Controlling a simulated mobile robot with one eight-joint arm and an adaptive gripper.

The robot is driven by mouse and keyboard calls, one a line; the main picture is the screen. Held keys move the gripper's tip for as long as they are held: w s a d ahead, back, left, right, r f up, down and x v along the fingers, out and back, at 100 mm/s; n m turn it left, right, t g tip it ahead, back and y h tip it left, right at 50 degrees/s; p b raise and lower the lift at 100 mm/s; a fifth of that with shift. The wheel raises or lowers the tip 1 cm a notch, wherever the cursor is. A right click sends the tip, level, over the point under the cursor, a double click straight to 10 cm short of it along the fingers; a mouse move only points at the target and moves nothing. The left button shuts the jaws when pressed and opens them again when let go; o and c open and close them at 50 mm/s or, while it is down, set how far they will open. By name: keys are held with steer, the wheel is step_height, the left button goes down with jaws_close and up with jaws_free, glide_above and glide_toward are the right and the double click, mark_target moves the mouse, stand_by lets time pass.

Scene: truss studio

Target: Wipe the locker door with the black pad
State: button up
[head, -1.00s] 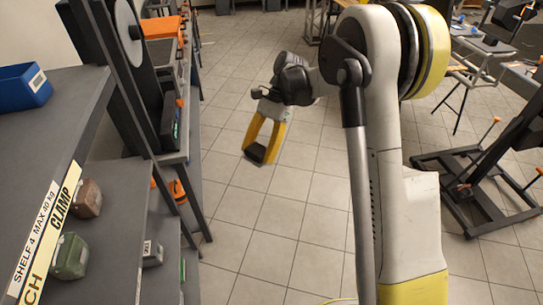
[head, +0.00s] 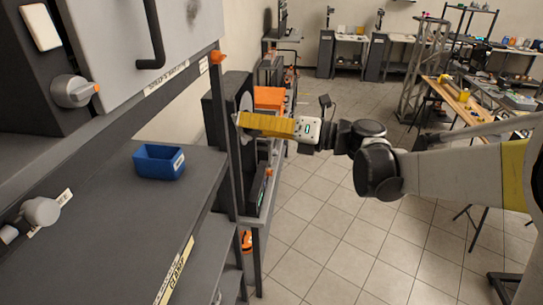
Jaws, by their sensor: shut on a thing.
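The pale grey locker door (head: 112,48) fills the upper left of the head view, cut off by the top edge. It has a black bar handle (head: 152,38) and a dark smudge near its right side. My gripper (head: 240,120) has yellow fingers and points left, to the right of and lower in the picture than the door, apart from it. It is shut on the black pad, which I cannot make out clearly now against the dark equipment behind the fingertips.
A blue bin (head: 159,161) stands on the grey shelf (head: 100,220) below the door. A round knob (head: 74,91) sits left of the door. A dark upright frame with an orange clip (head: 217,57) stands between door and gripper. The tiled floor (head: 340,230) is open.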

mark_target(189, 7)
step_height(189, 7, up, 22)
steer(key=s+m+t+y+p, duration=0.1)
steer(key=m+t+y+p, duration=0.1)
steer(key=m+t+p, duration=0.45)
steer(key=shift+n+t, duration=0.35)
steer(key=shift+n, duration=0.3)
steer(key=shift+w+a+r+p, duration=0.1)
steer(key=shift+a+p, duration=0.5)
steer(key=shift+a, duration=1)
steer(key=shift+a+r+p, duration=0.1)
steer(key=shift+a+p, duration=0.45)
steer(key=shift+a, duration=1)
steer(key=shift+w+a, duration=0.1)
steer(key=shift+a, duration=0.8)
steer(key=shift+w+d+b, duration=0.2)
steer(key=shift+w+b, duration=0.35)
steer(key=shift+w, duration=1.45)
steer(key=shift+w+d+b, duration=0.15)
steer(key=shift+w+b, duration=0.35)
steer(key=shift+w, duration=1.5)
steer(key=shift+s+a+r, duration=0.1)
steer(key=shift+s+a, duration=0.1)
steer(key=shift+s, duration=1.85)
steer(key=shift+s+a+r, duration=0.1)
steer(key=shift+s+a, duration=0.05)
steer(key=shift+s, duration=1.9)
steer(key=shift+w, duration=0.1)
steer(key=shift+w, duration=0.1)
